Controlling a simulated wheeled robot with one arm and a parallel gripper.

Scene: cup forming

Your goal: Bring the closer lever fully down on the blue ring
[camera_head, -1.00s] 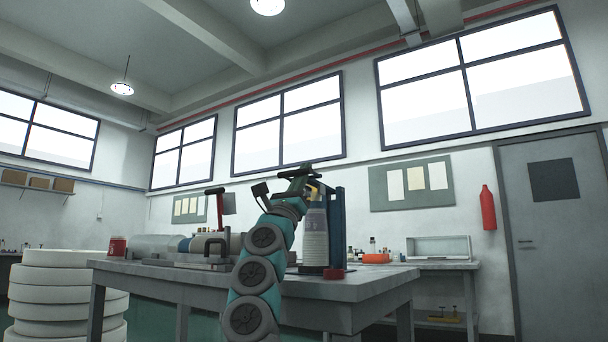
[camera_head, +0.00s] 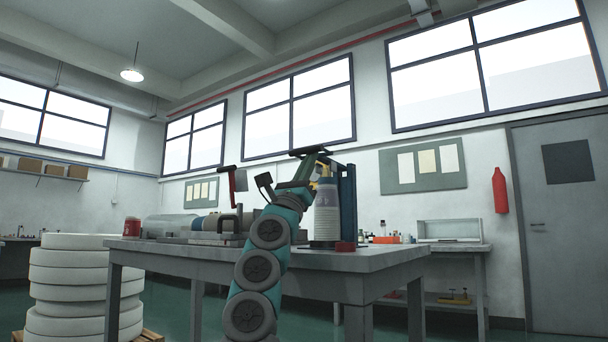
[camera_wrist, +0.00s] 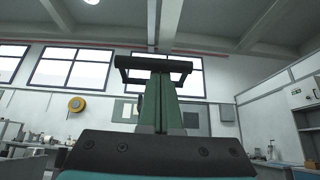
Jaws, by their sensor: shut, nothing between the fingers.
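A forming machine (camera_head: 172,228) lies along the left of the table, with grey cylinders and a small blue ring (camera_head: 196,224) between them. A red lever (camera_head: 232,184) with a dark crossbar stands raised above it. A lower dark handle (camera_head: 229,217) shows in front. I cannot tell for sure which of the two is nearer me. My gripper (camera_head: 311,152) is raised to the right of both, apart from them, shut and empty. In the wrist view its fingers (camera_wrist: 153,68) are together, pointing upward, with a dark bar across their tips; neither lever nor ring shows there.
The grey table (camera_head: 330,260) stands ahead. A stacked cup column (camera_head: 326,212) with a blue upright (camera_head: 347,205) is behind my gripper on the right. A red can (camera_head: 132,228) is at the table's left end.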

